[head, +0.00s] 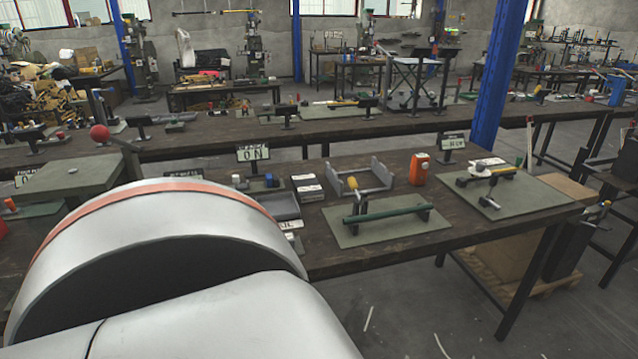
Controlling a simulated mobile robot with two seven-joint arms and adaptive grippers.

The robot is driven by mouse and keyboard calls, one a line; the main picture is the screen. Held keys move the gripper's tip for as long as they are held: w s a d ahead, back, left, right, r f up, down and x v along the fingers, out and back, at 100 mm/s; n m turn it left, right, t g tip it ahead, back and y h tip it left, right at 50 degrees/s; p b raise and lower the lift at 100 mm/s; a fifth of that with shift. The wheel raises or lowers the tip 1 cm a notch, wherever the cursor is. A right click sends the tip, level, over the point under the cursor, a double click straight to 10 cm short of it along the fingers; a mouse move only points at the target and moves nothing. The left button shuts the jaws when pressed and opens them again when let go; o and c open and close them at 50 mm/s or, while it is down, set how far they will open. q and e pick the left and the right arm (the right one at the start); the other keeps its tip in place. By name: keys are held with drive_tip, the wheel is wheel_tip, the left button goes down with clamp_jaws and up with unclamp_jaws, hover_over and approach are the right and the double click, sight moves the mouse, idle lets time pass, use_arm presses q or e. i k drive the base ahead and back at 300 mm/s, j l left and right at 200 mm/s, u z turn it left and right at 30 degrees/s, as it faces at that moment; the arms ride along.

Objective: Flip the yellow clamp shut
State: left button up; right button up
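A yellow-headed piece (355,183), which looks like the yellow clamp's handle, stands at the back left of a grey-green plate (380,234) on the near workbench. Beside it a dark green bar (388,214) lies across short supports on the same plate. The yellow part appears raised and tilted; I cannot tell how the clamp is hinged or whether it is shut. A large white link of my arm fills the lower left of the head view. Neither of my grippers is in view.
On the same bench (335,262) stand a grey U-shaped bracket (377,174), an orange box (419,169), a sign (253,153) reading "ON" and another fixture plate (515,197) at right. A blue pillar (495,80) rises behind. Open floor lies at the lower right.

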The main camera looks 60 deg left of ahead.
sight(353, 185)
drive_tip(key=u, duration=1.55)
